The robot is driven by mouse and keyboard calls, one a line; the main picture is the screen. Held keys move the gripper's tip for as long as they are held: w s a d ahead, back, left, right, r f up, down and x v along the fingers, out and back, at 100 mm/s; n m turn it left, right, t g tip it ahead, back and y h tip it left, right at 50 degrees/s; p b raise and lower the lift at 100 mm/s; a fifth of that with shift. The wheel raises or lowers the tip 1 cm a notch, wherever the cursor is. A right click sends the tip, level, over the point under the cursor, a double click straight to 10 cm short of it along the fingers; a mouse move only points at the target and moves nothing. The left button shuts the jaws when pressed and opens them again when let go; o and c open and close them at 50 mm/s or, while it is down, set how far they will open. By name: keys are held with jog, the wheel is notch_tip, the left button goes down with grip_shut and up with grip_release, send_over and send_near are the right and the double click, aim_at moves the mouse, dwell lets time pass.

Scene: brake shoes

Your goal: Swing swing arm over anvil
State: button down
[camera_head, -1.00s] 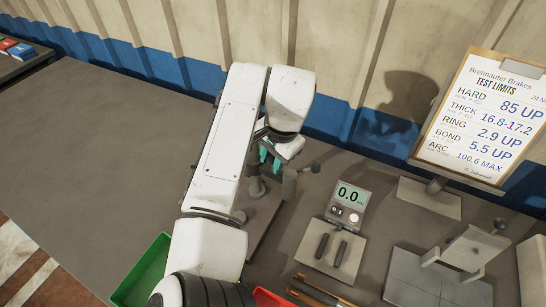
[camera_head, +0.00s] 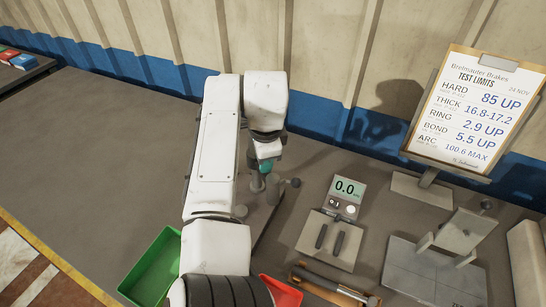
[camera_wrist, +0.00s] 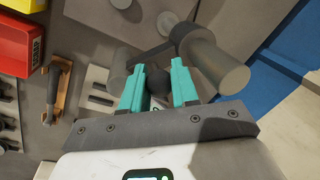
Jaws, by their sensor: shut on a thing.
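My gripper (camera_head: 265,167) is low over the grey stand of the swing arm, left of the digital gauge. In the wrist view its two teal fingers (camera_wrist: 158,88) are shut on a dark round knob (camera_wrist: 157,79). The swing arm (camera_wrist: 150,55) is a grey bar beside the fingers, with a thick grey cylinder (camera_wrist: 216,62) to the right. In the head view a dark ball end (camera_head: 295,183) of the fixture shows right of the gripper. A flat round disc (camera_wrist: 167,22) on the base lies beyond the bar; I cannot tell whether it is the anvil. My gripper and arm hide part of the fixture.
The gauge (camera_head: 345,196) reads 0.0. A green bin (camera_head: 152,270) and red bin (camera_head: 283,291) flank my arm. A limits board (camera_head: 470,110) stands right.

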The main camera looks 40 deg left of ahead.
jog(key=shift+s+a+m+t+h+b, duration=0.2)
jog(key=shift+s+a+m+b, duration=0.4)
jog(key=shift+m, duration=1.15)
jog(key=shift+s+a+m+t+h+b, duration=0.15)
jog(key=shift+s+a+m+h+b, duration=0.35)
jog(key=shift+m, duration=1.3)
jog(key=shift+s+a+m+t+h+b, duration=0.15)
jog(key=shift+s+a+m+b, duration=0.5)
jog(key=shift+m, duration=1.1)
jog(key=shift+r, duration=0.1)
jog(key=c, duration=1.2)
grip_release()
jog(key=shift+a, duration=0.1)
jog(key=r, duration=0.3)
jog(key=s+r+b, duration=0.1)
jog(key=r, duration=0.3)
jog(key=s+r, duration=0.1)
jog(key=r, duration=0.2)
jog(key=shift+r+b, duration=0.25)
jog(key=shift+b, duration=0.1)
